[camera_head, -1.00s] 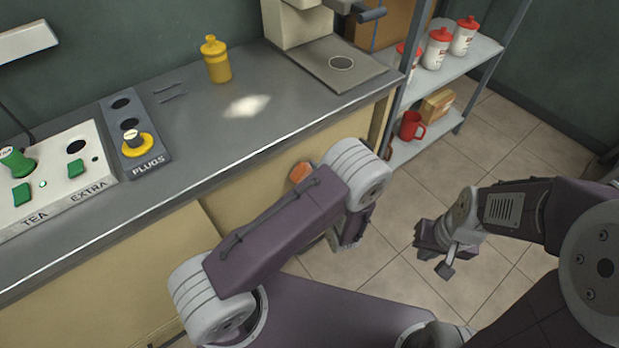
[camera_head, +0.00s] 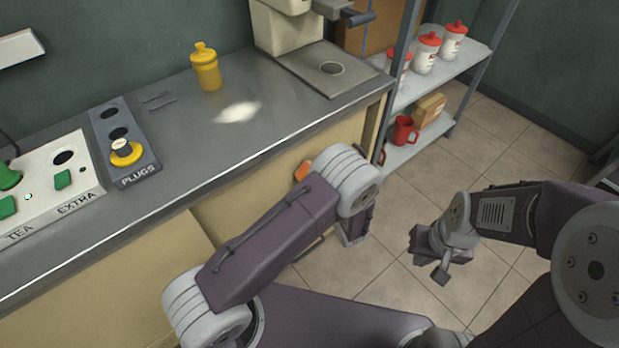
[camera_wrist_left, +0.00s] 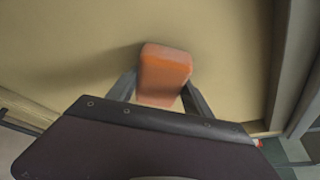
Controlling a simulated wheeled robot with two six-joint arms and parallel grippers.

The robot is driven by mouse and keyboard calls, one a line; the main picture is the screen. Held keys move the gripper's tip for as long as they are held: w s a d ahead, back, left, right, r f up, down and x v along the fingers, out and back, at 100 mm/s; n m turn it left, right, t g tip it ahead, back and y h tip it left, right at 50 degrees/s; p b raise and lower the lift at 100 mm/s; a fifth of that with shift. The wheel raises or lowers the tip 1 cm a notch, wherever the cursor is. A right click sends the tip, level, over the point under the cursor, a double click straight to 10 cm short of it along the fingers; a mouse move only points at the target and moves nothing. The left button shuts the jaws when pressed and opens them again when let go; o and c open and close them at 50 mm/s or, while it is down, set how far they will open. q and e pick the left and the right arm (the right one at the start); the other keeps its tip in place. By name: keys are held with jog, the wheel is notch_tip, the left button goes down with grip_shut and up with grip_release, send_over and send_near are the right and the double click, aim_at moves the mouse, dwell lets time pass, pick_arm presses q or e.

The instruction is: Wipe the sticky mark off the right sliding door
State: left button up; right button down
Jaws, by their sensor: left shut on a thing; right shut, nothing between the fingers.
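The sliding doors are the cream panels under the counter. The right door (camera_head: 243,195) shows partly behind my left arm, and it fills the left wrist view (camera_wrist_left: 225,75). My left gripper (camera_wrist_left: 160,92) is shut on an orange sponge-like block (camera_wrist_left: 165,72), which is against or very close to the door face. The block also shows as a small orange patch (camera_head: 302,170) in the head view, mostly hidden by my arm. I cannot make out the sticky mark; it may be hidden. My right gripper (camera_head: 428,262) is shut and empty, above the floor at the right.
The counter holds a yellow bottle (camera_head: 206,68), a plug strip (camera_head: 122,150), a switch box (camera_head: 50,185) and a press-like machine (camera_head: 290,30). A shelf (camera_head: 408,150) with a red mug (camera_head: 404,131) and white bottles stands right of the counter. Floor is free around my right gripper.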

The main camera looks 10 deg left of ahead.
pick_arm(q)
jog(key=shift+w+d+b, duration=0.3)
jog(key=shift+w+d, duration=0.2)
jog(key=shift+w, duration=0.2)
jog(key=shift+w+d+b, duration=0.3)
jog(key=shift+w+d, duration=0.2)
jog(key=shift+w, duration=0.15)
jog(key=shift+s, duration=0.1)
jog(key=shift+s+a+p, duration=0.25)
jog(key=shift+s+a, duration=1)
jog(key=shift+s, duration=0.25)
jog(key=shift+s+a+p, duration=0.2)
jog(key=shift+s+a, duration=1)
jog(key=shift+s, duration=0.25)
jog(key=s+d, duration=0.3)
jog(key=d, duration=0.2)
jog(key=shift+s, duration=0.35)
jog(key=shift+s+d, duration=0.9)
jog(key=shift+d, duration=0.2)
